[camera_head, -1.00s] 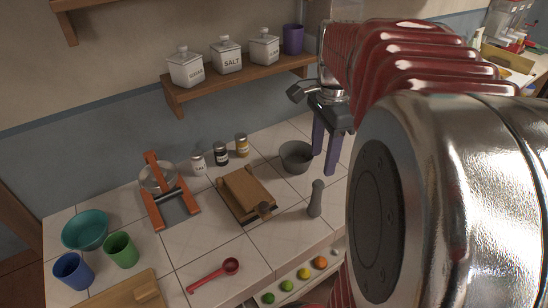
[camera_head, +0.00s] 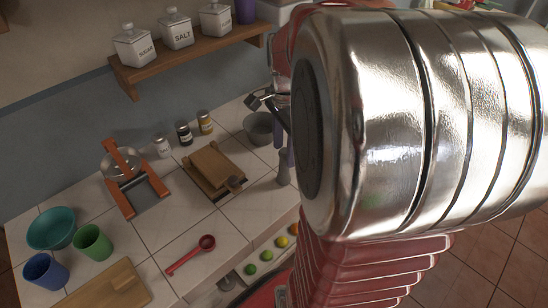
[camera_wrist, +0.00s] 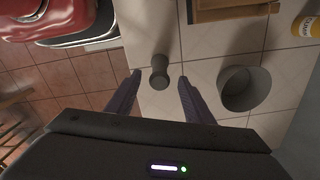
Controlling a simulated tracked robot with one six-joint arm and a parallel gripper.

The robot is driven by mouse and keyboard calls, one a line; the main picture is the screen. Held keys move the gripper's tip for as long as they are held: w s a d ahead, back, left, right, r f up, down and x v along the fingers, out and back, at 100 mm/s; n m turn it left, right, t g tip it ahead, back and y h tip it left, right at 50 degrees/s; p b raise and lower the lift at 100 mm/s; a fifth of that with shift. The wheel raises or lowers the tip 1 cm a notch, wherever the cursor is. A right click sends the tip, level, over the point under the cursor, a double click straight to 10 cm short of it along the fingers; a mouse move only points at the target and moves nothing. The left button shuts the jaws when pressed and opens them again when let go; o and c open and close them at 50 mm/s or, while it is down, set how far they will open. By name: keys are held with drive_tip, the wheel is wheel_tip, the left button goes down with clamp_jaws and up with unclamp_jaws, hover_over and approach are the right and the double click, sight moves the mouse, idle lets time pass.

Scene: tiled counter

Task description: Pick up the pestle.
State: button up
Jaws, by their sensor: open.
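The grey pestle (camera_wrist: 159,72) stands on the tiled counter. In the wrist view it lies ahead of my open gripper (camera_wrist: 160,82), between the lines of the two purple fingers, and nothing is held. In the head view the pestle (camera_head: 284,167) shows near the counter's front edge, right beside my arm. My gripper (camera_head: 289,150) is mostly hidden there behind my own arm, with part of a purple finger showing by the pestle. I cannot tell whether it touches the pestle.
A grey mortar (camera_wrist: 244,88) stands close to the right finger in the wrist view. A wooden press or board (camera_head: 214,168), a red ladle (camera_head: 190,254) and small jars (camera_head: 184,134) stand left of the pestle in the head view. Limes and lemons lie on a lower shelf.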

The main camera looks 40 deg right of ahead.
sight(284, 162)
drive_tip(key=shift+f, duration=2.6)
clamp_jaws()
